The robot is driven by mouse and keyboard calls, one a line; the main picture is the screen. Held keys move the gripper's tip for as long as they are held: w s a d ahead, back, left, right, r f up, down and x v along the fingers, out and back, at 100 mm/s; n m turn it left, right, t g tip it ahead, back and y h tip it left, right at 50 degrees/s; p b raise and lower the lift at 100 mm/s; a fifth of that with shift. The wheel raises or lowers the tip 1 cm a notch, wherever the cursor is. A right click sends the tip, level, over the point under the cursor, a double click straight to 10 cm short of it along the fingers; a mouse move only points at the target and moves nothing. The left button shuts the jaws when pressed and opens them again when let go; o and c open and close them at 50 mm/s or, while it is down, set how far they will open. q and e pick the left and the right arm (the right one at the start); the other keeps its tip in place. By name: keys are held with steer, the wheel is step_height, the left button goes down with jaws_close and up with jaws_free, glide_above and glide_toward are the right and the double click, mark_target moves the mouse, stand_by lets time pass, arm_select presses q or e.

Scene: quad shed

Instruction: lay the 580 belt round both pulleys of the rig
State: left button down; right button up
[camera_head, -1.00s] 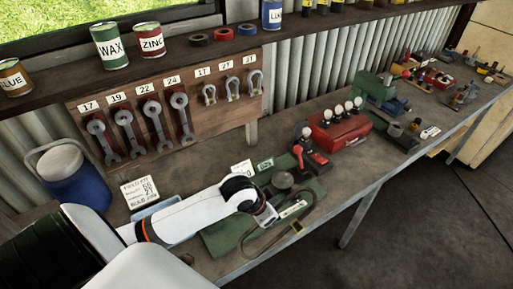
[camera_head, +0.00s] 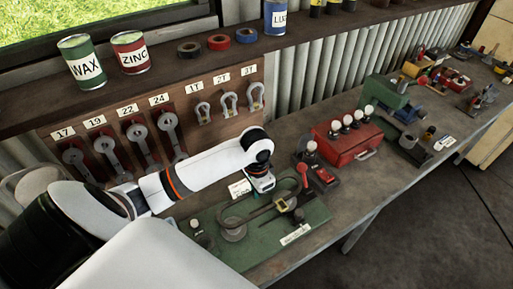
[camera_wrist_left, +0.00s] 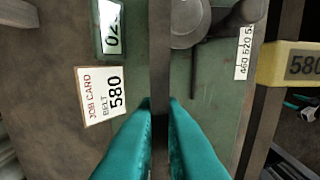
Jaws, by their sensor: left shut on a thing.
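The 580 belt is a dark loop with a yellow tag (camera_head: 285,200); the tag also shows in the wrist view (camera_wrist_left: 300,64). My left gripper (camera_head: 262,183) is above the rig's green plate (camera_head: 265,250). Its teal fingers (camera_wrist_left: 160,115) are shut on one strand of the belt (camera_wrist_left: 160,55); the other strand runs to the right. A grey pulley (camera_head: 233,232) stands at the plate's left. A grey round part (camera_wrist_left: 188,22) lies between the strands in the wrist view. I cannot tell whether the belt sits round either pulley. My right gripper is not in view.
A job card (camera_wrist_left: 103,95) reading BELT 580 lies beside the plate, near a small green display (camera_wrist_left: 110,28). A red lever (camera_head: 304,170) and red toolbox (camera_head: 345,138) stand to the right. A wrench board (camera_head: 150,125) is behind my arm.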

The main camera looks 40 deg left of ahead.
mark_target(256, 209)
arm_select(q)
steer(key=f, duration=0.3)
steer(key=shift+w+a, duration=0.3)
steer(key=shift+w, duration=0.1)
steer(key=shift+s+d+f, duration=0.1)
steer(key=shift+f, duration=2.4)
steer(key=shift+f+b, duration=0.3)
steer(key=shift+f, duration=0.1)
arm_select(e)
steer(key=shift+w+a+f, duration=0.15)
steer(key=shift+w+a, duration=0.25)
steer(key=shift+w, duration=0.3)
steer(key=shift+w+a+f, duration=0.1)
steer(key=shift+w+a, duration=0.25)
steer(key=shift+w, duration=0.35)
arm_select(q)
steer(key=c, duration=1.5)
jaws_free()
